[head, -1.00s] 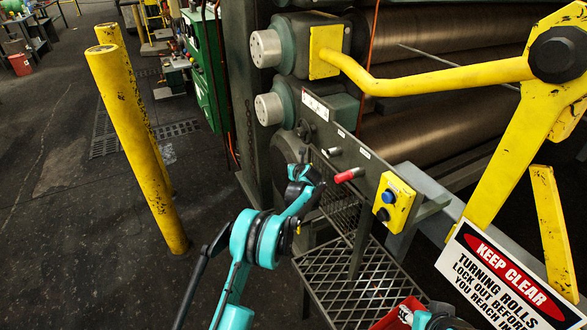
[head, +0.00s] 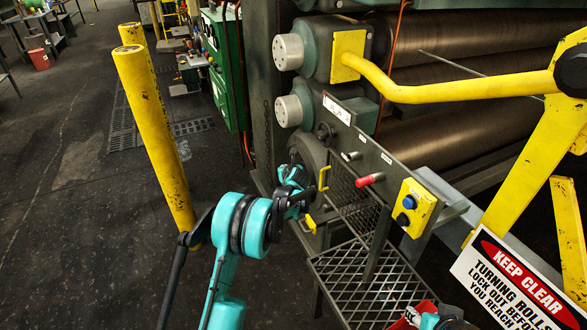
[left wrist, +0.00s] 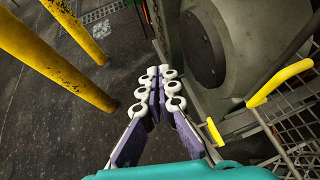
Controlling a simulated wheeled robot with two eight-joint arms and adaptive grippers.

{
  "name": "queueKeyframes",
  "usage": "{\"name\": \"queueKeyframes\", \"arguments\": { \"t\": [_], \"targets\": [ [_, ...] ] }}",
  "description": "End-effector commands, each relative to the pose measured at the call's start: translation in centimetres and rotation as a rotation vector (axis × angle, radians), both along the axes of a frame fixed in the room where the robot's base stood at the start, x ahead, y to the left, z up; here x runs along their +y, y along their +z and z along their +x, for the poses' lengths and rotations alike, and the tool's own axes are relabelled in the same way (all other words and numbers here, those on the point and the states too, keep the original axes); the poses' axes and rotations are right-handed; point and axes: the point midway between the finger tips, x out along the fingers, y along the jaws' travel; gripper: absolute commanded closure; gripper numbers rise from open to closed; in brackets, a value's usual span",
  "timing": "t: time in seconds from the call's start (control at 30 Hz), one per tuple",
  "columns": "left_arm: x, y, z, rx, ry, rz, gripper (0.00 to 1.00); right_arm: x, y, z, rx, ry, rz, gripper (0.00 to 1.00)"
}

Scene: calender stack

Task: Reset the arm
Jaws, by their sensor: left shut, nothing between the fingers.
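My left arm, teal and black, rises from the bottom of the head view, with its wrist (head: 292,190) in front of the machine's lower left side. The fingers of my left gripper cannot be made out there. In the left wrist view my left gripper (left wrist: 160,78) is shut, its white-knuckled fingertips together with nothing between them. It is left of a large grey round housing (left wrist: 215,45) and appears apart from it.
Yellow bollards (head: 155,130) stand left of the arm. A yellow handle (head: 324,177), mesh guard, red-tipped lever (head: 370,179) and yellow button box (head: 415,207) are close to its right. A grated shelf (head: 370,285) is below. Dark floor at left is open.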

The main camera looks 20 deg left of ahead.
Motion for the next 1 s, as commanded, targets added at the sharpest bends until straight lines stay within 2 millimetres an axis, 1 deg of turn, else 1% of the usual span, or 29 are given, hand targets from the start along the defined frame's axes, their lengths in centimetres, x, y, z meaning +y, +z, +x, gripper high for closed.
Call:
{"name": "queueKeyframes", "arguments": {
  "t": [0.1, 0.2, 0.27, 0.37, 0.47, 0.5, 0.57, 0.6, 0.67, 0.7, 0.73, 0.87, 0.9, 0.97, 1.0],
  "targets": [
    [0.5, 0.4, -0.4, 0.000, 0.001, 0.000, 1.00, 0.0, 0.2, 0.0, 0.000, 0.000, 0.000, 0.60],
    [0.6, 0.5, -0.6, -0.002, 0.003, -0.006, 1.00, 0.0, 0.2, 0.0, 0.000, 0.000, 0.000, 0.60],
    [0.5, 1.1, -1.0, -0.010, 0.016, -0.029, 1.00, 0.0, 0.2, 0.0, 0.000, 0.000, 0.000, 0.60],
    [0.1, 3.2, -2.4, -0.041, 0.070, -0.129, 1.00, 0.0, 0.2, 0.0, 0.000, 0.000, 0.000, 0.60],
    [-0.7, 6.3, -5.1, -0.093, 0.168, -0.302, 1.00, 0.0, 0.2, 0.0, 0.000, 0.000, 0.000, 0.60],
    [-1.1, 7.7, -6.6, -0.117, 0.216, -0.384, 1.00, 0.0, 0.2, 0.0, 0.000, 0.000, 0.000, 0.60],
    [-1.7, 9.5, -8.9, -0.151, 0.294, -0.507, 1.00, 0.0, 0.2, 0.0, 0.000, 0.000, 0.000, 0.60],
    [-2.1, 10.6, -10.6, -0.174, 0.346, -0.591, 1.00, 0.0, 0.2, 0.0, 0.000, 0.000, 0.000, 0.60],
    [-2.7, 12.1, -13.1, -0.206, 0.428, -0.712, 1.00, 0.0, 0.2, 0.0, 0.000, 0.000, 0.000, 0.60],
    [-3.1, 13.0, -14.9, -0.227, 0.483, -0.791, 1.00, 0.0, 0.2, 0.0, 0.000, 0.000, 0.000, 0.60],
    [-3.4, 13.6, -16.2, -0.242, 0.525, -0.850, 1.00, 0.0, 0.2, 0.0, 0.000, 0.000, 0.000, 0.60],
    [-4.8, 15.5, -22.4, -0.302, 0.718, -1.101, 1.00, 0.0, 0.2, 0.0, 0.000, 0.000, 0.000, 0.60],
    [-5.3, 15.9, -24.4, -0.320, 0.780, -1.175, 1.00, 0.0, 0.2, 0.0, 0.000, 0.000, 0.000, 0.60],
    [-5.9, 16.2, -27.4, -0.345, 0.877, -1.284, 1.00, 0.0, 0.2, 0.0, 0.000, 0.000, 0.000, 0.60],
    [-6.4, 16.3, -29.3, -0.362, 0.943, -1.355, 1.00, 0.0, 0.2, 0.0, 0.000, 0.000, 0.000, 0.60]
  ]
}}
